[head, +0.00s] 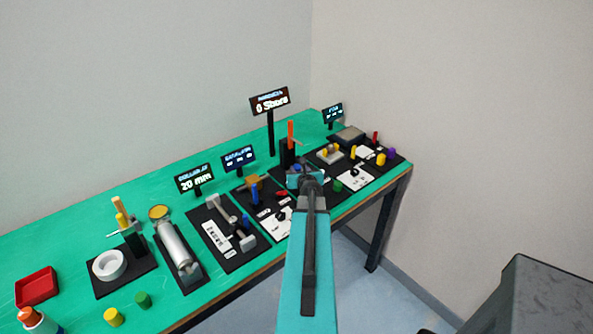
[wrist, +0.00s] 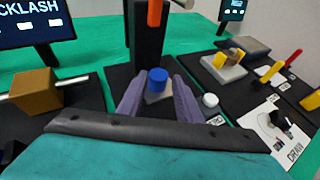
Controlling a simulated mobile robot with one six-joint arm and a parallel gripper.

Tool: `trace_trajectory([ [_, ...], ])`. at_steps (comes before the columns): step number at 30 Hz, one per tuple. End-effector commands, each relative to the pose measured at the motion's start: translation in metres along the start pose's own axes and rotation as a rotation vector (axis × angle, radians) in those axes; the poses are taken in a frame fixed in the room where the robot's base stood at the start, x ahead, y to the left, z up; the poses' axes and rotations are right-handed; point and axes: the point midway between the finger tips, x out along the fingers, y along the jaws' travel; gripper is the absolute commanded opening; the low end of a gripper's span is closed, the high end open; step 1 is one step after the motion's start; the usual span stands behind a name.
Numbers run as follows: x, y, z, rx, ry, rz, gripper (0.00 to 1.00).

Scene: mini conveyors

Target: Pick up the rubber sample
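A short blue cylinder, which looks like the rubber sample (wrist: 158,80), stands upright on a small grey pad (wrist: 158,98) in the wrist view. The pad is on a black stand below an orange part (wrist: 154,12). My gripper (wrist: 157,92) has its two purple fingers apart, one on each side of the cylinder, with narrow gaps showing. The cylinder's lower part and its exact depth between the fingers are hard to judge. In the head view my gripper (head: 303,176) is at the black stand with the orange part (head: 290,133), under the "0 Shore" display (head: 269,101).
A white knob (wrist: 210,100) is close to the right finger. A brown block on a rod (wrist: 34,92) stands to the left. A grey plate with yellow pieces (wrist: 223,67) is to the right. The green bench (head: 75,245) holds several other stations.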

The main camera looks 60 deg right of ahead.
Motion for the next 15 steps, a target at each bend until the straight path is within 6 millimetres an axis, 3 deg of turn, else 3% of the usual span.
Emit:
trace_trajectory([
  [15, 0.0053, 0.0011, 0.0003, 0.0, 0.0, 0.001, 0.32],
])
